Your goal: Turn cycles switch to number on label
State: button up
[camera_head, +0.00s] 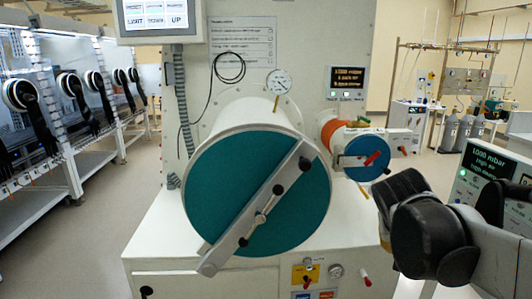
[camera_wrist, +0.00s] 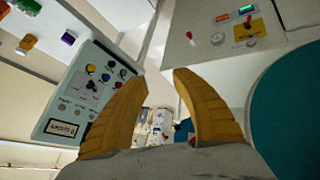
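In the wrist view a pale control panel (camera_wrist: 88,90) stands at the left, tilted in the picture. It carries several small knobs and buttons, yellow, blue, black and red. A dark-framed label (camera_wrist: 66,129) at its lower left has small print that seems to read "cycles"; its number is not clear to me. I cannot tell which knob is the cycles switch. My gripper (camera_wrist: 160,77) has two yellow-brown fingers, apart and with nothing between them. The panel is left of the left finger, with no clear contact. In the head view the black end of my arm is at the right; its fingers cannot be made out.
A large teal-doored chamber (camera_head: 258,195) with a diagonal bar fills the middle. A smaller blue-doored port (camera_head: 362,160) with a red handle is beside it. A screen box (camera_head: 482,168) reading 1000 mbar stands behind my arm. Gloveboxes (camera_head: 50,100) line the left; floor there is clear.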

jog(key=s+a+f+n+t+y, duration=0.1)
jog(key=s+a+f+n+y, duration=0.2)
jog(key=s+a, duration=0.35)
jog(key=s+a+f+t+y, duration=0.1)
jog(key=s+a+f+y, duration=0.1)
jog(key=s+a+f, duration=0.35)
jog(key=w+d+r+m+g+h, duration=0.1)
jog(key=w+d+r+m+h, duration=0.15)
jog(key=w+d, duration=0.5)
jog(key=w+d+r+m+g+h+p, duration=0.1)
jog(key=w+d+r+h, duration=0.25)
jog(key=w+d, duration=0.35)
jog(key=w+d+r+m+g+h, duration=0.1)
jog(key=w+d+r+m+h, duration=0.2)
jog(key=w+d, duration=0.45)
jog(key=w+d+f+m+g+h+p, duration=0.1)
jog(key=w+d+f+m+g+h, duration=0.2)
jog(key=w+d, duration=0.45)
jog(key=w+d+f+m+h+p, duration=0.1)
jog(key=w+d+f+m+h, duration=0.1)
jog(key=w+d+f+h, duration=0.35)
jog(key=w+d+b, duration=0.1)
jog(key=d, duration=0.3)
jog(key=w+d+r+b, duration=0.1)
jog(key=d, duration=0.2)
jog(key=w+d+b, duration=0.1)
jog(key=d, duration=0.3)
jog(key=shift+w+d+r, duration=0.3)
jog(key=shift+w+d, duration=0.05)
jog(key=shift+c, duration=0.5)
